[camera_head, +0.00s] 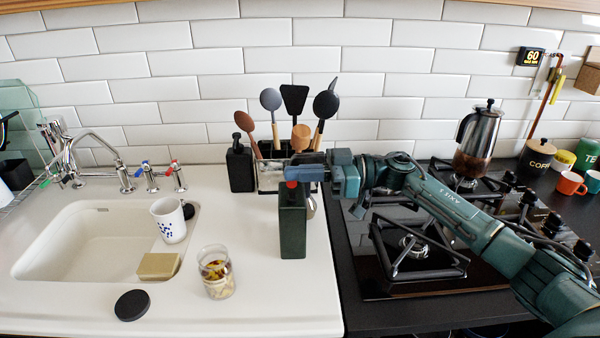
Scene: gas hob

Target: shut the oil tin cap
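The oil tin (292,228) is a dark green upright box on the white counter, just left of the black hob. A small red cap (292,184) shows at its top. My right gripper (300,173) comes in from the right and its fingertips are right at the top of the tin, at or just above the cap. The fingers partly hide the cap and the tin's top edge, so I cannot tell whether the cap is seated or whether they touch it. The gap between the fingers does not show. My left gripper is not in view.
A utensil holder (270,180) and black bottle (240,165) stand behind the tin. A glass jar (216,272), black disc (132,305), sponge (159,266) and mug (168,220) are to the left by the sink (70,245). The hob (400,285) lies right, under my arm.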

